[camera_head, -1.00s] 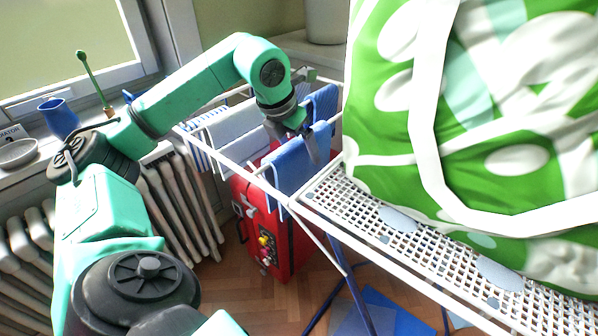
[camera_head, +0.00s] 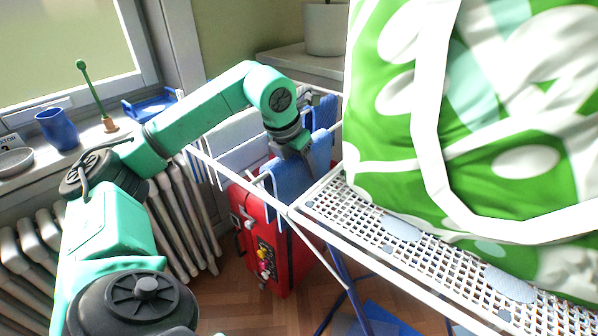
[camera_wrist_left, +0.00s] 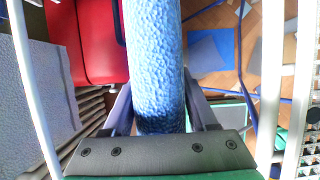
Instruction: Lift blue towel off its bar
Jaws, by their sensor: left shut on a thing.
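The blue towel (camera_head: 289,180) hangs folded over a bar at the near end of the white drying rack in the head view. My left gripper (camera_head: 306,158) reaches down onto it from above, shut on the towel. In the left wrist view the towel (camera_wrist_left: 153,50) runs as a thick rounded fold down the middle, between the two dark fingers of my left gripper (camera_wrist_left: 156,108). The bar under the fold is hidden, so I cannot tell whether the towel touches it. My right gripper is not in view.
The white rack (camera_head: 322,235) holds paler cloths (camera_head: 243,155) behind the towel. A large green-and-white bag (camera_head: 480,120) stands close on the right. A red case (camera_head: 268,240) is on the floor below. A radiator (camera_head: 185,215) and windowsill are at left.

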